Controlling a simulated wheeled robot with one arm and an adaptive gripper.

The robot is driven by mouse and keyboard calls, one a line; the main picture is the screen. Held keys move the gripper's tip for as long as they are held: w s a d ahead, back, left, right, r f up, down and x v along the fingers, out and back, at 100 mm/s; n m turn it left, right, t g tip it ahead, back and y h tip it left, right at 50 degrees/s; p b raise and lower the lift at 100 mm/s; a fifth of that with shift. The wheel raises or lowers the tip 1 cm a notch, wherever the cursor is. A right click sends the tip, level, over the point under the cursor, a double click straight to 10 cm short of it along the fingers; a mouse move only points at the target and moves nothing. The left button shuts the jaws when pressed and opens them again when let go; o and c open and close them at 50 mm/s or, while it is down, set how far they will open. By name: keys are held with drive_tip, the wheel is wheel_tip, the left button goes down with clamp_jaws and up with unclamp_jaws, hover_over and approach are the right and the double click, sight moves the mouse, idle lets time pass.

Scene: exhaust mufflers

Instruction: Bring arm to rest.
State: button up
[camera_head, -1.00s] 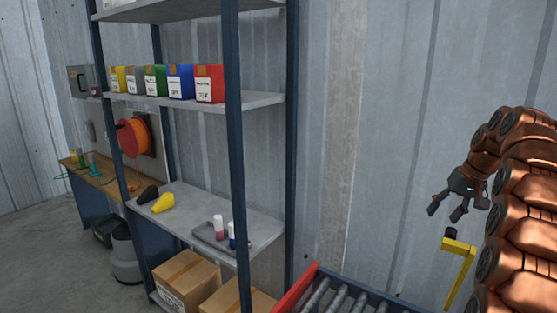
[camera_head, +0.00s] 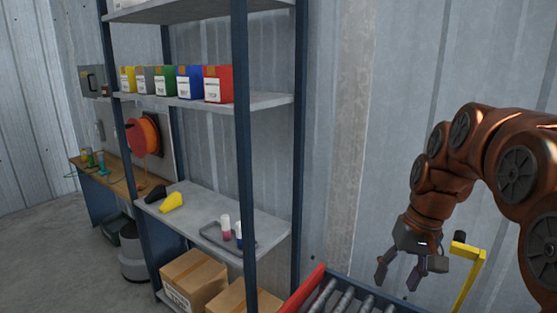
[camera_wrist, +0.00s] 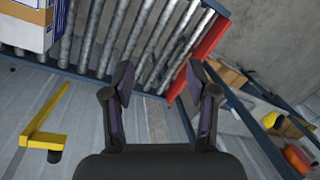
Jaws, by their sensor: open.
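My gripper (camera_head: 401,277) hangs at the end of my copper-coloured arm at the right of the head view, with its fingers pointing down. The fingers are spread apart and nothing is between them. In the wrist view my gripper (camera_wrist: 160,82) also shows open and empty, with a roller conveyor (camera_wrist: 120,30) beyond the fingertips. In the head view the gripper is in front of the metal wall, to the left of a yellow bracket (camera_head: 468,277).
A shelf rack (camera_head: 243,150) with coloured boxes (camera_head: 218,85), a yellow object (camera_head: 171,202) and cardboard boxes (camera_head: 194,279) stands at left. The conveyor's red end (camera_head: 303,290) is at the bottom. A white and blue box (camera_wrist: 27,22) sits on the conveyor in the wrist view.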

drive_tip(key=s+a+f, duration=0.1)
drive_tip(key=s+f, duration=0.2)
drive_tip(key=s, duration=0.5)
drive_tip(key=s+a+f+g+h, duration=0.1)
drive_tip(key=s+f, duration=0.3)
drive_tip(key=s, duration=0.4)
drive_tip(key=s+a+f+n+h, duration=0.1)
drive_tip(key=s+a+f, duration=0.2)
drive_tip(key=s, duration=0.6)
drive_tip(key=shift+f+g, duration=0.4)
drive_tip(key=shift+c, duration=0.2)
